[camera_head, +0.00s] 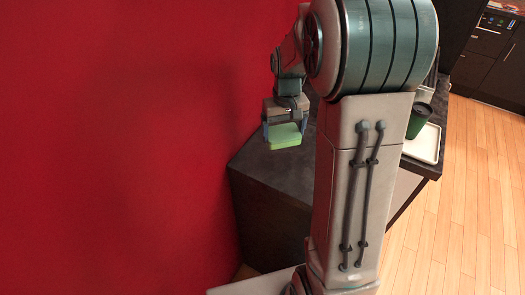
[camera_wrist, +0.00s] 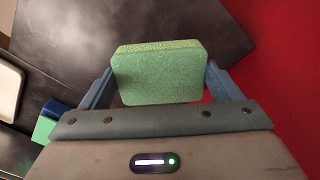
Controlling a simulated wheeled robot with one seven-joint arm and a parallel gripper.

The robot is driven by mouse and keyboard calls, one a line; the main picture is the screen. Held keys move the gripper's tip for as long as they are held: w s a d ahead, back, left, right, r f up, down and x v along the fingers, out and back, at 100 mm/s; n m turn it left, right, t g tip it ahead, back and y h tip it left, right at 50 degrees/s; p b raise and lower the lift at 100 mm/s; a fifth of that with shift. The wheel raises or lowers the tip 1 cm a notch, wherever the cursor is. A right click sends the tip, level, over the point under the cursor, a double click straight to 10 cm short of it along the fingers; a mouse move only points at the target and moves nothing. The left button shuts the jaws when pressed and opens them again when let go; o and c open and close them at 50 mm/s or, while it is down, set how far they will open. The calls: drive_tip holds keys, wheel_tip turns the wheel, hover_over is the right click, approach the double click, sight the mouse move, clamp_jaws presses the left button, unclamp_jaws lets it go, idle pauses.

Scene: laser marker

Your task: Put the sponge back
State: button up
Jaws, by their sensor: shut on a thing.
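A light green sponge (camera_head: 285,135) is held between the blue-grey fingers of my gripper (camera_head: 284,127). In the wrist view the sponge (camera_wrist: 160,72) sits between both fingers, roughly level, with its broad face showing. My gripper is shut on it, near the red wall and over the back left part of the dark countertop (camera_head: 268,168). The height of the sponge above the countertop is hard to tell.
The red wall (camera_head: 120,140) is close on the left. A dark green cup (camera_head: 418,120) and a white tray (camera_head: 430,145) are at the right of the countertop, partly behind my arm. Small blue (camera_wrist: 54,108) and green (camera_wrist: 43,130) shapes show in the wrist view.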

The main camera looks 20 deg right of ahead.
drive_tip(key=a+f, duration=0.1)
drive_tip(key=a, duration=0.1)
drive_tip(key=a+f, duration=0.1)
drive_tip(key=a, duration=0.1)
drive_tip(key=a+f+p, duration=0.1)
drive_tip(key=a, duration=0.1)
drive_tip(key=shift+s+f, duration=0.35)
drive_tip(key=shift+f, duration=0.05)
drive_tip(key=shift+f+p, duration=0.4)
drive_tip(key=shift+f, duration=1.55)
drive_tip(key=shift+f, duration=0.15)
drive_tip(key=o, duration=0.9)
wheel_tip(320, 180, up, 11)
drive_tip(key=b, duration=0.1)
drive_tip(key=shift+s+d+r+t, duration=0.1)
drive_tip(key=shift+s+r+t, duration=0.75)
drive_tip(key=shift+s, duration=2.3)
drive_tip(key=shift+s+a+r+t, duration=0.1)
drive_tip(key=shift+s+r+t, duration=0.25)
drive_tip(key=shift+s+r, duration=1.9)
drive_tip(key=shift+s+d+r+t, duration=0.1)
drive_tip(key=shift+s+r+t, duration=0.35)
drive_tip(key=shift+s, duration=3.55)
